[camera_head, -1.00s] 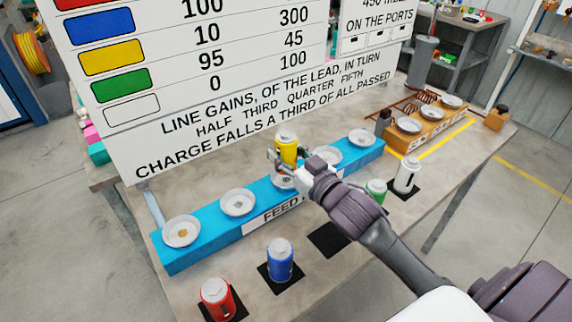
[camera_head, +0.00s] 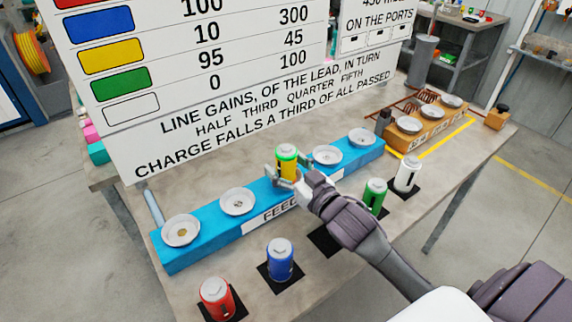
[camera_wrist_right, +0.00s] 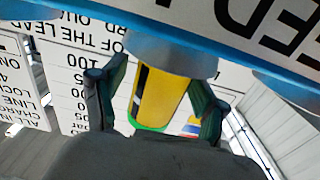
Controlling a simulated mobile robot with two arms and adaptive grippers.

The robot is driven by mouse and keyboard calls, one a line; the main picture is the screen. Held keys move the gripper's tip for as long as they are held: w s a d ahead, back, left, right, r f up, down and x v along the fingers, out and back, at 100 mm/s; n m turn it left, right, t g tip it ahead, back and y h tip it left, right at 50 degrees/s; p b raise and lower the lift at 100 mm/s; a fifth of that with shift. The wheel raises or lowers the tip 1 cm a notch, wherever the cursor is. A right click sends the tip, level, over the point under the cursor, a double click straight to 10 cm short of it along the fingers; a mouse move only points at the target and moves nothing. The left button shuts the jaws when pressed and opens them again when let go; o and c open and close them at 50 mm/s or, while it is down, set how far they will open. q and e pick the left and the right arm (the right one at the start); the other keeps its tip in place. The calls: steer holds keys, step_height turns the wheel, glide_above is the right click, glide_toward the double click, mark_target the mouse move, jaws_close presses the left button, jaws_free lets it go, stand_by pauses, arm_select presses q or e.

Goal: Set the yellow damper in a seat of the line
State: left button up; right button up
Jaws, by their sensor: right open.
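The yellow damper (camera_head: 286,163) stands upright at the middle seat of the blue feed line, with two dishes free on either side. A green band shows near its top. It also shows in the right wrist view (camera_wrist_right: 163,98), upside down, its base against a round blue-grey seat (camera_wrist_right: 172,52). My right gripper (camera_head: 283,180) is open, its fingers on both sides of the damper. In the right wrist view the fingers (camera_wrist_right: 158,95) stand apart, with little space beside the can. The middle seat is mostly hidden by damper and gripper. My left gripper is out of view.
Red (camera_head: 217,298), blue (camera_head: 280,260), green (camera_head: 374,195) and white (camera_head: 407,174) dampers stand on black pads in front of the line. A large sign (camera_head: 230,80) rises behind it. An orange block with dishes (camera_head: 428,131) is at the right.

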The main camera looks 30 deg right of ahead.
steer(key=shift+r, duration=0.15)
steer(key=s, duration=0.3)
steer(key=s+d, duration=0.1)
steer(key=s, duration=0.3)
steer(key=s+b, duration=0.1)
steer(key=s, duration=0.2)
steer(key=shift+s+d, duration=0.25)
steer(key=shift+s, duration=0.15)
steer(key=shift+s+d, duration=0.1)
steer(key=shift+s, duration=0.45)
